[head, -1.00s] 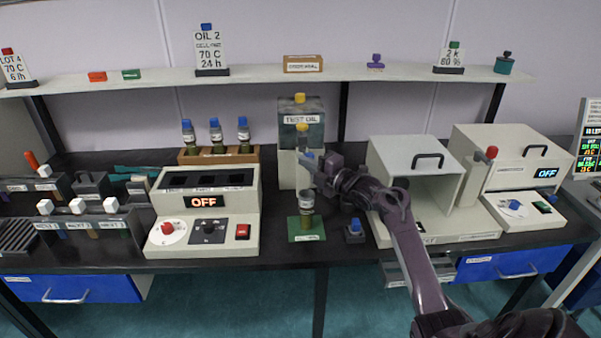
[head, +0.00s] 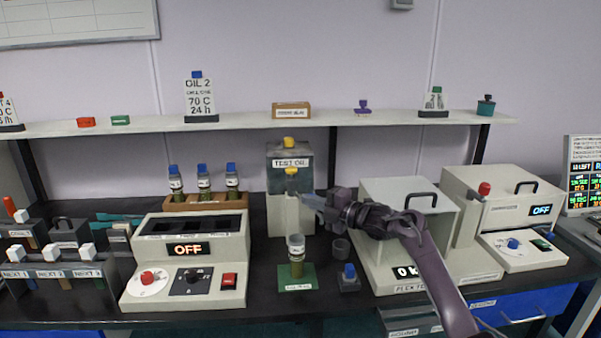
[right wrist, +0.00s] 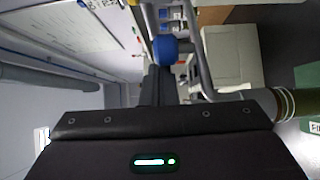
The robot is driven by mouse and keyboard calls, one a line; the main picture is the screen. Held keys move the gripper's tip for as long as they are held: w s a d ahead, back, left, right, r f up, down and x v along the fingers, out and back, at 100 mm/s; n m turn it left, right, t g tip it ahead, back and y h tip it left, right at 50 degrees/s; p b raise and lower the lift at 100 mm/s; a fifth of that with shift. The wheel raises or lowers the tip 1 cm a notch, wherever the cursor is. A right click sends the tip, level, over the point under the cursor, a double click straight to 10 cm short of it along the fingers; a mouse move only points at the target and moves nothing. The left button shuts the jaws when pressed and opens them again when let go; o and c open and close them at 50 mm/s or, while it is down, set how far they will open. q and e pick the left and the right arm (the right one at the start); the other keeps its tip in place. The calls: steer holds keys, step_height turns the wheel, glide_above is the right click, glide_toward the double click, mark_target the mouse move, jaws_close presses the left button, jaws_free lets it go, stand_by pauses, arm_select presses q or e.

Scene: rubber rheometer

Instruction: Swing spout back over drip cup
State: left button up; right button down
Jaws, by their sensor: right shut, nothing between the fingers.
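The spout's end points towards the mouth of an oil jar (right wrist: 285,105). That jar stands upright on a green mat (head: 297,278) in the head view. A dark cup (head: 341,248), apparently the drip cup, stands right of the jar. My right gripper (head: 311,202) is shut and empty in front of the dispenser; contact with the spout is unclear.
A blue-topped block (head: 348,279) stands just in front of the dark cup. A white control unit (head: 190,260) is at left, with bottles in a wooden rack (head: 205,201) behind it. A white handled machine (head: 405,250) stands close right, under my arm.

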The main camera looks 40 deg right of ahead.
step_height(320, 180, up, 19)
steer(key=b, duration=0.1)
stand_by(0.4)
